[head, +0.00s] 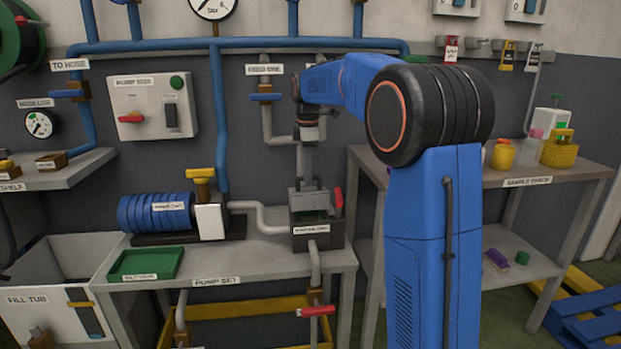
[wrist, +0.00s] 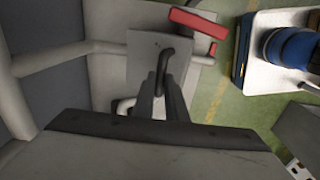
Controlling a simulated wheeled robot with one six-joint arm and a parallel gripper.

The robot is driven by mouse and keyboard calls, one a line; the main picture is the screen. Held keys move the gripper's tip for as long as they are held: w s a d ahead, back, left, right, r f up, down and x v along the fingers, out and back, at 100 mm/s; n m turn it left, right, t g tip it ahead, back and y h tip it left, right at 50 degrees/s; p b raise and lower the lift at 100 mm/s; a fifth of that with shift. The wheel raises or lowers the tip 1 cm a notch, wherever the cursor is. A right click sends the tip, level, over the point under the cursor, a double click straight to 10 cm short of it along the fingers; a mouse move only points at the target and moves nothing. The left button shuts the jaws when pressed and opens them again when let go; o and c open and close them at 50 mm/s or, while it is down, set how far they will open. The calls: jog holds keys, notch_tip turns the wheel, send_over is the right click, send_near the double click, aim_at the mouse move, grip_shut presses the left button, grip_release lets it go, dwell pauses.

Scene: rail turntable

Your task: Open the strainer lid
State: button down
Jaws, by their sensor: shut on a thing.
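The strainer (head: 318,238) is a dark labelled box on the pump set bench. Its grey lid (head: 309,201) is raised above the box front, with a dark green area showing below it. In the wrist view the lid (wrist: 143,45) is a flat grey plate with a dark bent handle (wrist: 172,52). My gripper (head: 311,184) is just above the lid in the head view. In the wrist view my gripper (wrist: 162,88) has its fingers closed around the handle. I cannot tell whether the lid is still joined to the box.
A red valve handle (head: 338,202) stands close to the right of the strainer. A blue motor (head: 155,212) and a green tray (head: 146,264) are to the left. A grey pipe (head: 262,218) enters the strainer from the left. Another red handle (head: 316,311) is below.

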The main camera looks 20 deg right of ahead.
jog(key=w+d, duration=0.2)
jog(key=w, duration=0.6)
jog(key=shift+w+d+r, duration=0.25)
jog(key=shift+w+r, duration=0.05)
jog(key=shift+r, duration=0.15)
jog(key=c, duration=1.8)
grip_release()
jog(key=shift+o, duration=0.2)
jog(key=shift+r, duration=0.15)
notch_tip(320, 180, up, 17)
jog(key=shift+s+a, duration=0.15)
jog(key=shift+s, duration=0.3)
jog(key=shift+r, duration=0.1)
